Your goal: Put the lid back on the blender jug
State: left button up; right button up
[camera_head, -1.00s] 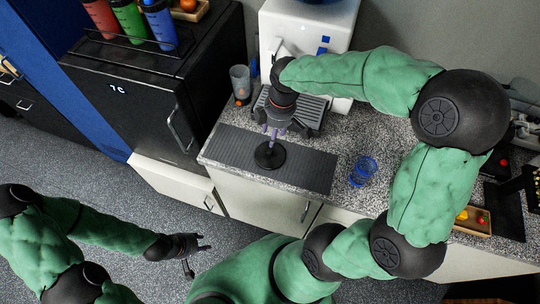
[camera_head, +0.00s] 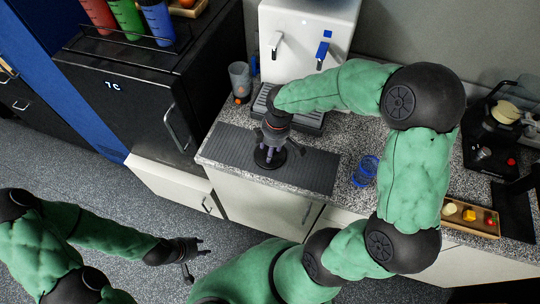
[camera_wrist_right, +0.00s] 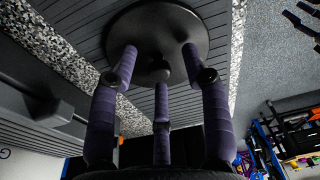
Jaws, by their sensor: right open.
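The lid is a black round disc (camera_head: 269,164) with a small knob, lying flat on the grey ribbed mat (camera_head: 316,172). My right gripper (camera_head: 271,150) is directly over it, pointing down. In the right wrist view the purple-padded fingers (camera_wrist_right: 158,75) are spread around the knob of the lid (camera_wrist_right: 150,28), with space between them; contact cannot be told. A dark appliance at the right, which looks like the blender with its jug (camera_head: 503,114), has pale yellow pieces at its top. My left gripper (camera_head: 197,258) is open and empty above the floor.
A blue glass (camera_head: 364,171) stands right of the mat. A clear tumbler (camera_head: 240,82) and a white dispenser (camera_head: 307,40) stand behind. A wooden tray of fruit pieces (camera_head: 470,216) lies at the right. Bottles (camera_head: 127,18) stand on the black fridge.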

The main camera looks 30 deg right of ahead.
grip_shut()
jog(key=shift+r, duration=0.15)
